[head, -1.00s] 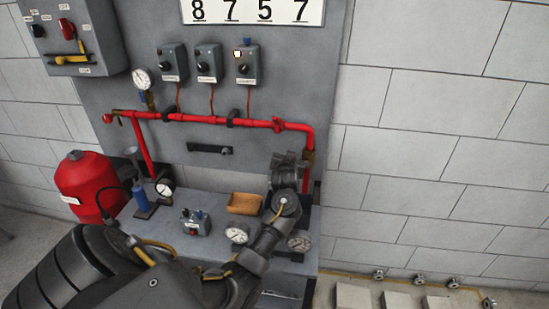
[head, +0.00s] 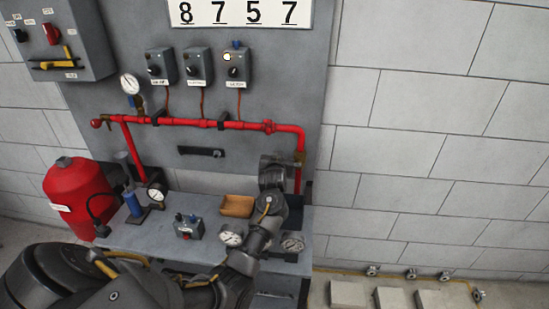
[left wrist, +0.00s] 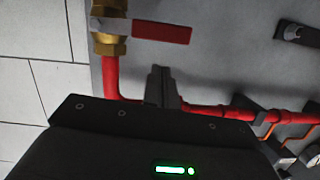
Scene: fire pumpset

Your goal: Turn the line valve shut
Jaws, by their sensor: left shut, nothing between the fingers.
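The line valve's brass body (left wrist: 108,42) is at the top left of the left wrist view, on the red pipe. The lever is hidden or too small to make out in the head view. My left gripper (left wrist: 160,72) is shut and empty. Its tips are below the lever in the wrist picture, with a visible gap, and do not grip it. The gripper (head: 272,165) is left of the brass body in the head view.
The red pipe (head: 190,121) runs across the grey panel, below several switch boxes (head: 196,66). The bench holds a wooden tray (head: 237,206), gauges (head: 231,236) and a small control box (head: 188,228). A red tank (head: 78,195) stands at left. The wall at right is clear.

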